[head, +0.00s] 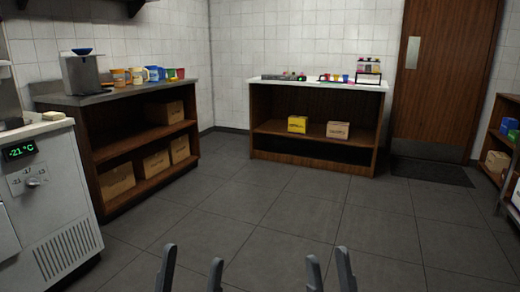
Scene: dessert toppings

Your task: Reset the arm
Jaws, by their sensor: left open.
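My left gripper (193,254) shows at the bottom edge, left of centre. Its two dark grey fingers stand apart with bare floor between them, so it is open and empty. My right gripper (327,253) shows at the bottom edge, right of centre. Its two fingers are also apart with nothing between them. Both grippers are over the tiled floor, well away from the furniture. The rest of both arms is out of the frame.
A white machine (52,200) with a -21°C display stands at the left. A brown shelf counter (150,135) with boxes and cups is behind it. Another counter (315,85) stands at the back, beside a wooden door (440,90). The grey floor (290,215) is clear.

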